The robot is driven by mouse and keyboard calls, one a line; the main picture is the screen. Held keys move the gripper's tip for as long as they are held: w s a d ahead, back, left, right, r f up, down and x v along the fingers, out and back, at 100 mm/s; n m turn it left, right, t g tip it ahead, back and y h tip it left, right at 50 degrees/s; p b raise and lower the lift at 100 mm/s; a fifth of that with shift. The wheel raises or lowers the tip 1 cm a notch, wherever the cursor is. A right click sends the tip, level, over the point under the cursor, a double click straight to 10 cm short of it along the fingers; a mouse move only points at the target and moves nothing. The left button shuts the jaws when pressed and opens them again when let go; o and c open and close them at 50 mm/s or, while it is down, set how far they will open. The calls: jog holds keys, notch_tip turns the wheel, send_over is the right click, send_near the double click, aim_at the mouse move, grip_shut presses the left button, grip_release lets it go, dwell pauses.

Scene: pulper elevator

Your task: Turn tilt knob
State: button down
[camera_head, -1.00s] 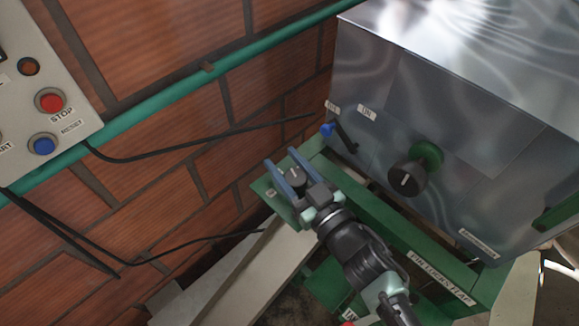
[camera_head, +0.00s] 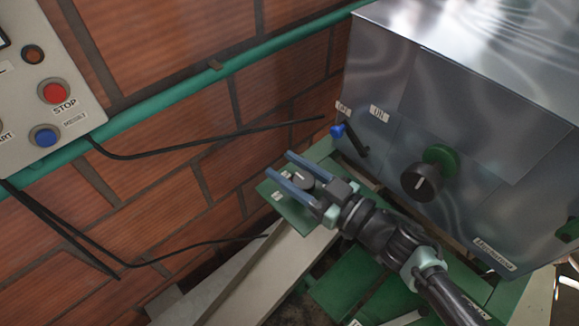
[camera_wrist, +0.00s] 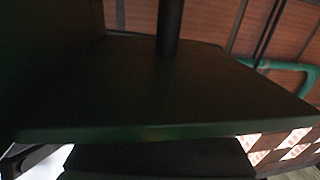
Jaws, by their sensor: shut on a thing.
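A small black knob (camera_head: 302,181) with a pale mark stands on the green plate (camera_head: 283,203) at the corner of the machine. My gripper (camera_head: 281,165) reaches over the plate from the lower right. Its two blue-grey fingers lie on either side of this knob and are shut on it. I cannot read the small label beside the knob. In the wrist view, the dark plate (camera_wrist: 200,95) fills the middle, with a dark upright post (camera_wrist: 170,28) on it; the fingers do not show there.
A larger black knob (camera_head: 422,182) on a green base sticks out of the metal box (camera_head: 440,110). A blue-tipped lever (camera_head: 338,131) is close above my gripper. A control panel (camera_head: 75,125) with buttons hangs at the left; black cables cross the brick wall.

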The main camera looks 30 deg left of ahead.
jog(key=shift+f, duration=0.1)
jog(key=shift+c, duration=1.6)
grip_release()
jog(key=shift+d, duration=0.1)
jog(key=b+v, duration=0.1)
jog(key=v, duration=1.2)
jog(key=shift+b, duration=0.3)
jog(key=shift+s, duration=0.1)
